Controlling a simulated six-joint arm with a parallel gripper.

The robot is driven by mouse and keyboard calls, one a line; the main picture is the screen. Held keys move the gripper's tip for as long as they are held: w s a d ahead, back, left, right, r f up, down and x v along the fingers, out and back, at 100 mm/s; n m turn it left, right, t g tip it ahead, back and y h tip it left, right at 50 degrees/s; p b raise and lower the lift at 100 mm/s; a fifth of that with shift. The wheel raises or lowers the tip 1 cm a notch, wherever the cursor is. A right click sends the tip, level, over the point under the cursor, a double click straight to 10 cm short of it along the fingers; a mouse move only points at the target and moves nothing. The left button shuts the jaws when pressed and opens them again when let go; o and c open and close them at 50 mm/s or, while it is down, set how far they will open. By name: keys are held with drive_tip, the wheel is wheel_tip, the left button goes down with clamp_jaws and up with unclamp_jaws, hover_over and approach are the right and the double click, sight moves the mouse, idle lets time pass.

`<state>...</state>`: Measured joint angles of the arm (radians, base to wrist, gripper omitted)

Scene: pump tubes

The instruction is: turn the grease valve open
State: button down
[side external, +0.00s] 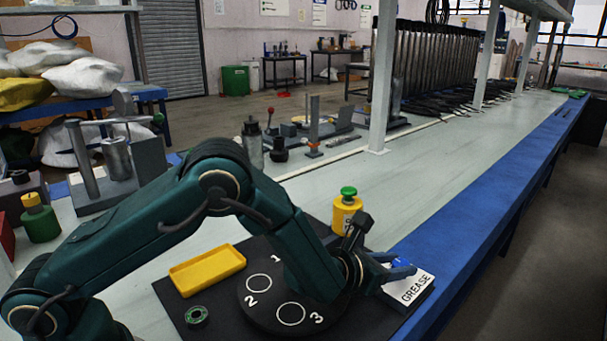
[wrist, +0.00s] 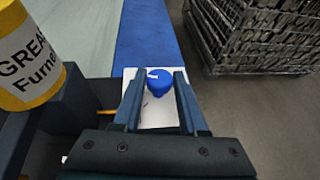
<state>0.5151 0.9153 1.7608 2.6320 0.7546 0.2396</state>
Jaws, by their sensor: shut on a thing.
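The grease valve is a blue round knob (wrist: 159,83) with a small white mark on top. It sits on a white block (side external: 413,288) lettered GREASE at the right edge of the black base plate. In the wrist view the knob lies between the two fingers of my gripper (wrist: 156,78), which is shut on it. In the side view my gripper (side external: 398,268) reaches over the block and the knob is partly hidden by the fingers.
A yellow canister (side external: 346,217) with a green top stands just behind my gripper. The bench's blue edge (side external: 470,213) runs along the right.

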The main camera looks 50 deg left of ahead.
drive_tip(key=shift+c, duration=2.3)
unclamp_jaws()
drive_tip(key=shift+v, duration=2.6)
drive_tip(key=shift+a, duration=0.1)
